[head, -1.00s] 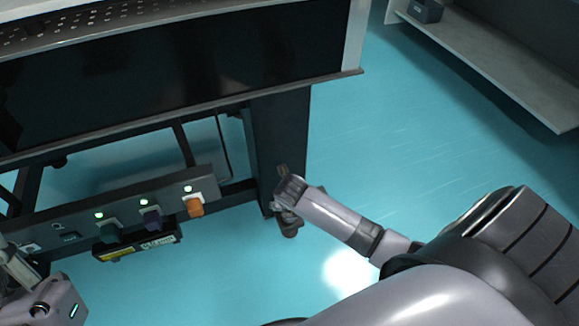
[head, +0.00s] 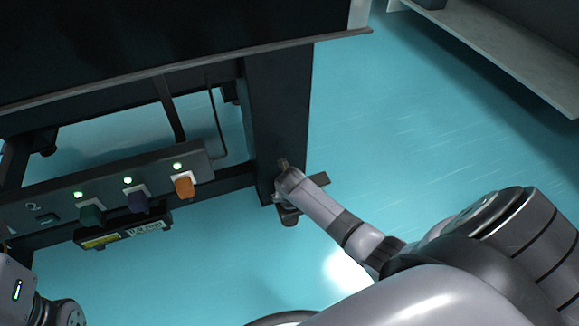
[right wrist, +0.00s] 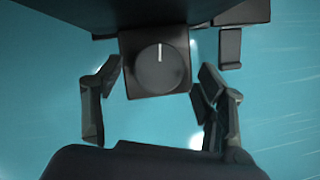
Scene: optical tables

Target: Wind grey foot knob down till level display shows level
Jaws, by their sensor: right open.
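The grey foot knob (right wrist: 158,69) is round with a white pointer line at its top, on a dark square block, in the right wrist view. My right gripper (right wrist: 160,72) is open, with one finger on each side of the block and gaps to the knob. In the head view the right gripper (head: 283,178) is at the bottom of the dark table leg (head: 277,110), and the knob is hidden there. I cannot make out a level reading in any view. Only part of my left arm shows at the lower left; its fingers are out of view.
A box with yellow and white labels (head: 123,233) hangs below. Blue floor is clear right of the leg; a shelf (head: 490,55) stands at upper right.

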